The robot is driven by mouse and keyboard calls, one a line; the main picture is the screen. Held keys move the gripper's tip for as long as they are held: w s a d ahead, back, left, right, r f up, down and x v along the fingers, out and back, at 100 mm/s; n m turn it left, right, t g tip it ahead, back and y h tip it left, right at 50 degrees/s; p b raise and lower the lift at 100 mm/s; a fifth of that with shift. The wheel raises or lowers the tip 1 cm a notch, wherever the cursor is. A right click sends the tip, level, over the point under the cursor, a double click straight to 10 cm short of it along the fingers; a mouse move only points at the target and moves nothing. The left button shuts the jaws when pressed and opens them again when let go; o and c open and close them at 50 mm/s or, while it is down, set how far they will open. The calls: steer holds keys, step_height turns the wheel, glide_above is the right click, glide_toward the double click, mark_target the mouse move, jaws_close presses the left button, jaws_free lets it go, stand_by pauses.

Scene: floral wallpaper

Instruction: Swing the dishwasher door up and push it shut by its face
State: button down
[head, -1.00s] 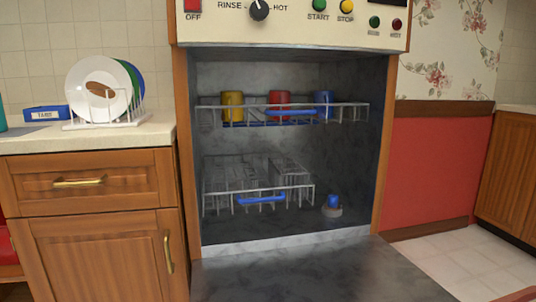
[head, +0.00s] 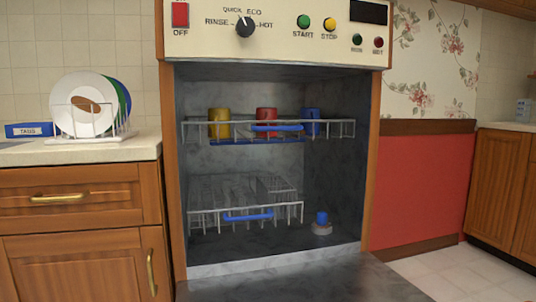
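The dishwasher door (head: 310,284) lies folded down flat in front of the dishwasher, its grey inner face up; only its part near the opening shows at the bottom of the head view. The dishwasher's dark tub (head: 335,190) stands open above it. The upper rack (head: 190,131) holds a yellow, a red and a blue mug. The lower rack (head: 195,215) looks empty and sits inside the tub. A small blue-topped piece (head: 321,224) stands on the tub floor to its right. My gripper is not in view.
The control panel (head: 285,35) with knob and buttons is above the opening. Wooden cabinets (head: 80,215) stand close on the left, with a dish rack (head: 70,141) on the counter. A red wall panel (head: 420,190) and tiled floor (head: 465,270) lie to the right.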

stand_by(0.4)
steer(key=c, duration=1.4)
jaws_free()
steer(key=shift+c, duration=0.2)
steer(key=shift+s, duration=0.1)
